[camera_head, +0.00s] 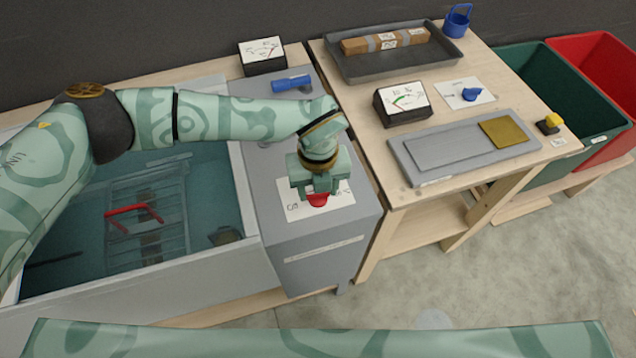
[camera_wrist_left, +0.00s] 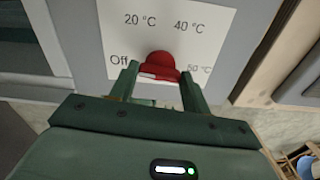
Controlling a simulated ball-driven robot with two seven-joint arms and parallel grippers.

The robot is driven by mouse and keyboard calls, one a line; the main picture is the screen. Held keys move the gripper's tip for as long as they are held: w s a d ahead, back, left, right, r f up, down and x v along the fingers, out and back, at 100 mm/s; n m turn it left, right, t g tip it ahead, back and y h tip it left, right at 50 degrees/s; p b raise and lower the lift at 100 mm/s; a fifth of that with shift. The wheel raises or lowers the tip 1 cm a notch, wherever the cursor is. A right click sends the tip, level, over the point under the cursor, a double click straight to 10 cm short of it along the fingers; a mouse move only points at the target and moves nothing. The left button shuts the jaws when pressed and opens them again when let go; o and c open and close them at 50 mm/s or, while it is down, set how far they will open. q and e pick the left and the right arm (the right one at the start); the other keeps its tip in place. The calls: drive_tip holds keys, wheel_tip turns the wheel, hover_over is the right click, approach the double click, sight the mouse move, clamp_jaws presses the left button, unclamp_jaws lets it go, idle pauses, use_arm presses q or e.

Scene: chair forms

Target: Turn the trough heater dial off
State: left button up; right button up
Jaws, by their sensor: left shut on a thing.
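The trough heater dial is a red knob (camera_head: 317,200) on a white label plate (camera_head: 341,193) on top of the grey heater box (camera_head: 357,219). In the left wrist view the red knob (camera_wrist_left: 159,66) sits between my fingers, and its plate (camera_wrist_left: 215,30) reads Off, 20 °C, 40 °C and 50 °C. My left gripper (camera_head: 316,196) reaches down from above and is shut on the knob; it also shows in the left wrist view (camera_wrist_left: 160,75). The fingers hide part of the knob, so its exact setting is hard to tell. My right gripper is not in view.
The water trough (camera_head: 245,190) with a rack and red handle (camera_head: 134,211) lies left of the heater box.

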use_arm(q)
drive_tip(key=shift+w+r+n+p, duration=0.1)
drive_tip(key=shift+n+p, duration=0.2)
drive_tip(key=shift+n, duration=0.2)
drive_tip(key=shift+o, duration=0.2)
drive_tip(key=o, duration=1)
drive_tip(key=shift+c, duration=0.2)
wheel_tip(320, 180, up, 16)
drive_tip(key=p, duration=0.2)
